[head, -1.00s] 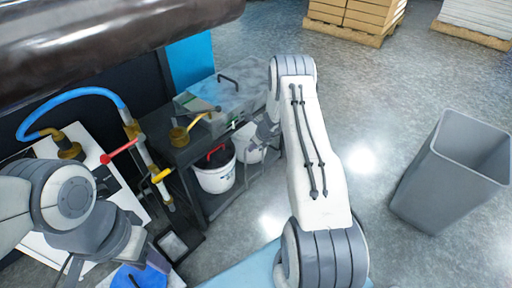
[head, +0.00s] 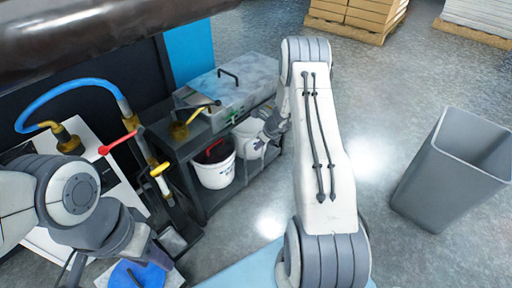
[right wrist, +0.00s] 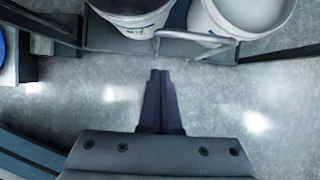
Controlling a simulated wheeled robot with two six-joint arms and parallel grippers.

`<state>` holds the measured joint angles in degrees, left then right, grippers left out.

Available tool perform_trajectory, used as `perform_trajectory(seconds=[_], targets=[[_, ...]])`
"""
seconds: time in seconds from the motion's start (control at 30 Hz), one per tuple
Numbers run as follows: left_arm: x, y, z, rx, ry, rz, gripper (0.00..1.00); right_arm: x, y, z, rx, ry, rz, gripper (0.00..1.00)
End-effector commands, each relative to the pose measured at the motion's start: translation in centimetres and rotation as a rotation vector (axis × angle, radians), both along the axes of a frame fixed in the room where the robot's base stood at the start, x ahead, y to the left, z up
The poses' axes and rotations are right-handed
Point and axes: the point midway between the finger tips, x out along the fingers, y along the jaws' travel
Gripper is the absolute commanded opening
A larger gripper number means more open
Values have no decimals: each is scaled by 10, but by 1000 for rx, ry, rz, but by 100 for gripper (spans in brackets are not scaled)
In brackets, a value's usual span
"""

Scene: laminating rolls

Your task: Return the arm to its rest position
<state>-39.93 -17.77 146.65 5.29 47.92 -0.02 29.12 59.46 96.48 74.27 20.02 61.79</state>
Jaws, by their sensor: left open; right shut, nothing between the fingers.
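My right arm (head: 325,160) reaches up the middle of the head view. My right gripper (right wrist: 160,73) is shut and empty, its dark fingers together over bare floor in the right wrist view. In the head view, its wrist is beside the cart, in front of a white bucket, and its fingertips are hard to make out. My left gripper (head: 143,252) is open at lower left, above or beside a blue round object (head: 137,275). I cannot tell whether they touch.
A dark cart (head: 190,160) carries a grey case (head: 232,97) and a brass ladle (head: 181,129). White buckets (head: 215,172) stand on its lower shelf. A grey bin (head: 450,170) stands at right. A large dark roll (head: 90,40) crosses the upper left. Floor between arm and bin is clear.

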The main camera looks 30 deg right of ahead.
Motion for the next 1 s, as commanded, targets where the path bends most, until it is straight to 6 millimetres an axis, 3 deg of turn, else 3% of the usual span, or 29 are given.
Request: perform_trajectory(seconds=[0.03, 0.23, 0.67, 0.77, 0.83, 1.0], targets=[[0, 0, 10, 0, 0, 0, 44, -7, -6, 16, 0, 1, -9, 0], [0, 0, 22, 0, 0, 0, 44, -24, -14, 46, -1, 2, -11, 0], [0, 0, 26, 1, 1, 0, 44, -31, -11, 61, -8, 3, 13, 0], [0, 0, 27, 1, 1, 0, 44, -33, 8, 76, -58, -2, 153, 0], [0, 0, 27, 1, 1, 0, 44, -39, 32, 96, -132, -8, 353, 0], [0, 0, 26, 1, 1, 0, 44, -81, 108, 156, -394, -42, 1083, 0]])
